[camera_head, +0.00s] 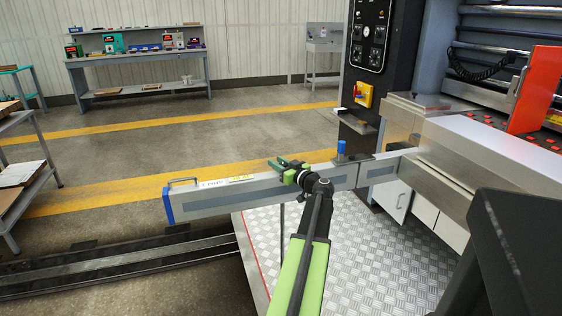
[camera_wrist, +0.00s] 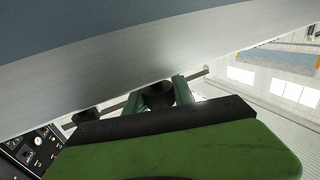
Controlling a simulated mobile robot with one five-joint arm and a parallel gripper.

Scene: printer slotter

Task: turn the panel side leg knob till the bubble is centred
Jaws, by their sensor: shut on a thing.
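A long grey beam (camera_head: 215,199) with a blue end cap runs across the middle of the head view. A small yellow-green level vial (camera_head: 240,178) sits on its top; the bubble is too small to make out. My gripper (camera_head: 285,168) is at the beam, right of the vial. In the wrist view my gripper (camera_wrist: 158,96) has its green fingers on both sides of a dark round knob (camera_wrist: 158,92), shut on it, close to the beam's grey face (camera_wrist: 150,55). I cannot tell from the pictures which leg the knob belongs to.
A blue knob (camera_head: 341,148) stands on the beam's right part. The black control panel (camera_head: 371,35) and the printer body (camera_head: 490,150) are at the right. A chequered metal platform (camera_head: 375,250) lies below. A workbench (camera_head: 137,60) is far back; floor between is clear.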

